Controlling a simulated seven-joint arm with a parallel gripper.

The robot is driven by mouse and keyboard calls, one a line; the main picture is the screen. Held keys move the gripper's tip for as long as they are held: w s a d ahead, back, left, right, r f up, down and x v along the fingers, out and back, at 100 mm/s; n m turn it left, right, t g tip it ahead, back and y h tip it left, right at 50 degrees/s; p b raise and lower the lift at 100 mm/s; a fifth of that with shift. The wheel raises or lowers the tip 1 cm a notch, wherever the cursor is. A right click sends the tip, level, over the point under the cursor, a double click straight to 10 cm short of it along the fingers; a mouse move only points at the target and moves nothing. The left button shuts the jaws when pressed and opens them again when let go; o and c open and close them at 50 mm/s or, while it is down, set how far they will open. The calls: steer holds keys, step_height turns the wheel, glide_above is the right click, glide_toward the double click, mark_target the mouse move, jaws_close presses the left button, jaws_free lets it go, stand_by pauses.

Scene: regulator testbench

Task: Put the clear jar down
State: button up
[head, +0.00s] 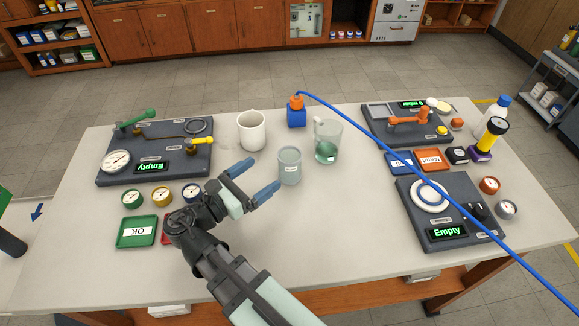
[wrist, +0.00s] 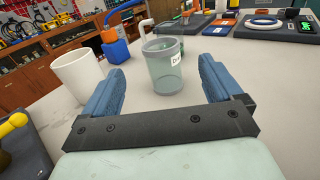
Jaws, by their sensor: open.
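The clear jar (head: 289,166) is a greenish see-through cylinder with a white label, standing upright on the table in the head view. It also shows in the wrist view (wrist: 163,68), ahead of and between my two blue fingers. My gripper (head: 257,180) is open and empty, with its fingertips a little to the left of the jar in the head view. A gap shows between each finger and the jar. The white table (head: 300,260) is bare around the jar's front.
A white mug (head: 251,131) stands left of the jar, and a clear glass mug (head: 328,141) stands close behind it to the right. A blue block with an orange top (head: 296,112) has a blue hose running right. Dark test panels (head: 185,160) flank both sides. The front middle is clear.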

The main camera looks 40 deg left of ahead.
step_height(320, 180, up, 3)
glide_toward(297, 155)
steer(key=shift+w+d+f, duration=0.1)
steer(key=shift+w+d, duration=0.15)
steer(key=shift+w, duration=1.3)
steer(key=shift+w+d, duration=0.25)
steer(key=shift+w, duration=1.35)
steer(key=shift+w+d+f, duration=0.1)
steer(key=shift+w+d, duration=0.2)
steer(key=shift+w, duration=1.25)
steer(key=c, duration=1.2)
steer(key=shift+r, duration=0.1)
